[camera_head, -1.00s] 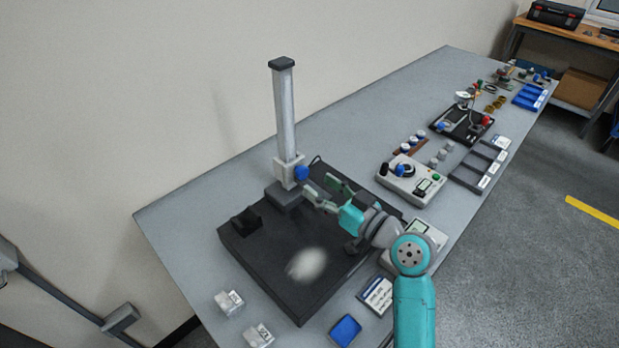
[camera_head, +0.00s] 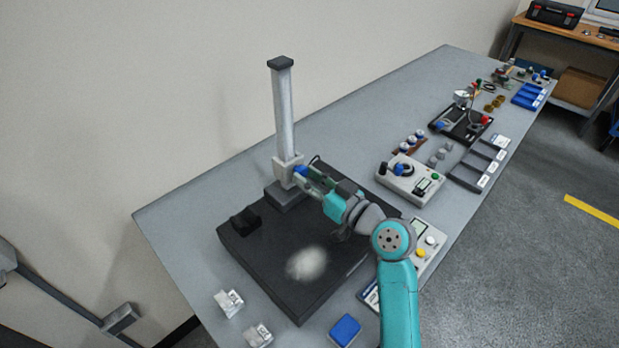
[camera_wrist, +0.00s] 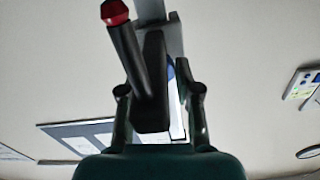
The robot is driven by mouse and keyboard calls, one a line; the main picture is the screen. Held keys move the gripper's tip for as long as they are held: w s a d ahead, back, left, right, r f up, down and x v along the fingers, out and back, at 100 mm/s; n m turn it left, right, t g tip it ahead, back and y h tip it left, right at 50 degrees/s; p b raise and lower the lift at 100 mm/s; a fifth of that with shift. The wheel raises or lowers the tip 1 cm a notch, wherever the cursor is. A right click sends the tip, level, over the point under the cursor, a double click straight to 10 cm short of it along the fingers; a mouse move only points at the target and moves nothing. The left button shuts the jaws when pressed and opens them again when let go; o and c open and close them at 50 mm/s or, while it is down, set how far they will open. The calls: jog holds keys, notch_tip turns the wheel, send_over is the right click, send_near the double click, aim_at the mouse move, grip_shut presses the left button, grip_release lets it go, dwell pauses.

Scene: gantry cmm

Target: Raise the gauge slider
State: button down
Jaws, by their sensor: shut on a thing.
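The gauge stand has an upright grey column (camera_head: 284,110) with a dark cap. The pale gauge slider (camera_head: 281,168) sits low on the column, just above the dark foot block. A blue knob (camera_head: 299,171) is on the slider's right side and is partly covered by my gripper (camera_head: 306,177). My gripper reaches in from the right and is shut on the blue knob. In the wrist view, the fingers (camera_wrist: 160,100) flank a dark part and a pale strip with a blue edge. A black rod with a red tip (camera_wrist: 115,12) stands in front, and the grip itself is largely hidden.
The stand is on a black plate (camera_head: 270,270) with a small black block (camera_head: 245,220) at its left. White blocks (camera_head: 228,302) and a blue pad (camera_head: 345,330) lie at the front. A gauge box (camera_head: 410,180) and trays stand to the right. Wall lies behind.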

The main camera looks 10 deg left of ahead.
notch_tip(320, 180, up, 13)
dwell(0.3)
jog(key=c, duration=0.8)
grip_release()
jog(key=v, duration=1.2)
jog(key=shift+f, duration=0.1)
